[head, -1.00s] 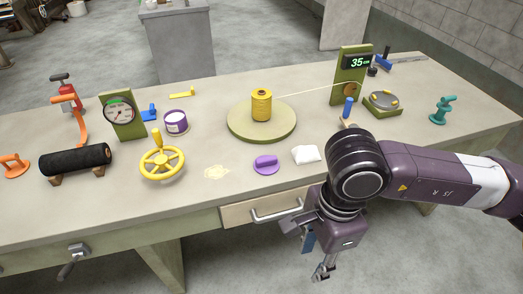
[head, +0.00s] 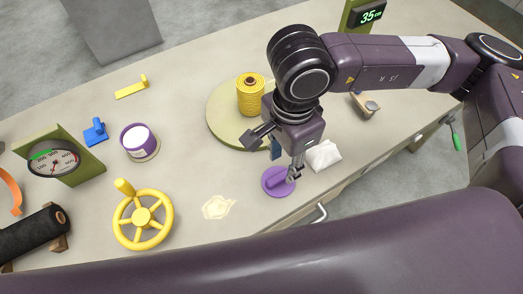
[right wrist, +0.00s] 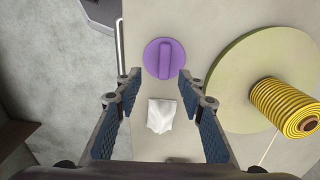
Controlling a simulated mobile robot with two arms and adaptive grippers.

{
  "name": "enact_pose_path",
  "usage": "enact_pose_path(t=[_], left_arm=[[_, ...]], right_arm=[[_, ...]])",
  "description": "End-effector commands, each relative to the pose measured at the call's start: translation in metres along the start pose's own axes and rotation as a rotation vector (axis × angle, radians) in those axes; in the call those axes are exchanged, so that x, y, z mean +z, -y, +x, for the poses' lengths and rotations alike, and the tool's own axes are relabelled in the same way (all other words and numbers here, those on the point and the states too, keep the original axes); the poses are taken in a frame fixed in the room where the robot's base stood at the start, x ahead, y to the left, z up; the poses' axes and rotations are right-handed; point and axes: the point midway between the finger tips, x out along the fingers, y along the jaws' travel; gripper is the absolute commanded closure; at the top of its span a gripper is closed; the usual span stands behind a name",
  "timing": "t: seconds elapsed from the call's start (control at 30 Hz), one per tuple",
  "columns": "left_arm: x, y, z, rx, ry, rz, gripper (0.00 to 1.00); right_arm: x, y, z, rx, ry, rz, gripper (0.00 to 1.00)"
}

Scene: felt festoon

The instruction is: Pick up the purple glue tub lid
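The purple glue tub lid (head: 278,182) is a flat disc with a raised bar grip. It lies on the workbench near the front edge. In the right wrist view the lid (right wrist: 165,59) is just beyond the fingertips, its bar roughly in line with the gap between them. My right gripper (head: 275,155) is open and empty, pointing down above the lid; one finger overlaps the lid in the head view. The fingers (right wrist: 160,80) stand wide apart in the right wrist view. The purple tub (head: 139,143) with a white top stands farther left. My left gripper is not in view.
A white crumpled cloth (head: 324,156) lies right beside the lid. A yellow twine spool (head: 250,96) stands on a round green turntable (head: 222,124) behind. A yellow handwheel (head: 143,216) and a glue-coloured patch (head: 219,207) are to the left. A drawer handle (head: 316,214) sticks out in front.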

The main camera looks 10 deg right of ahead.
Motion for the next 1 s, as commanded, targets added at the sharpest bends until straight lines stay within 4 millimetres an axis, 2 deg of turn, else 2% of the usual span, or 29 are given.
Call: enact_pose_path(t=[0.03, 0.2, 0.33, 0.53, 0.7, 0.83, 0.97, 1.0], left_arm=[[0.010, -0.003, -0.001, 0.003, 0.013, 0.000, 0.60], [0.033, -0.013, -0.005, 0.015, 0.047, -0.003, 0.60], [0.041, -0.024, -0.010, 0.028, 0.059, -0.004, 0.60], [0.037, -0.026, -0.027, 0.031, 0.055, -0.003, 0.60], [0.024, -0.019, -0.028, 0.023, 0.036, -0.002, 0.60], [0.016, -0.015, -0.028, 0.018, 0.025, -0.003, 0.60], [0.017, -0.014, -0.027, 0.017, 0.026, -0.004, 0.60], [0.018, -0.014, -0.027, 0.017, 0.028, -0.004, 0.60]], right_arm=[[0.000, -0.001, 0.001, 0.001, 0.000, 0.000, 0.64], [0.000, -0.001, 0.013, 0.006, 0.000, 0.002, 0.64], [0.000, 0.000, 0.027, 0.005, 0.000, 0.000, 0.64], [0.000, 0.005, 0.053, 0.007, -0.001, 0.001, 0.64], [0.000, 0.006, 0.074, 0.003, 0.000, 0.001, 0.64], [0.000, 0.007, 0.079, 0.000, -0.001, -0.001, 0.64], [0.000, 0.007, 0.079, 0.000, 0.000, -0.001, 0.64], [0.000, 0.007, 0.079, 0.000, 0.000, -0.001, 0.67]])
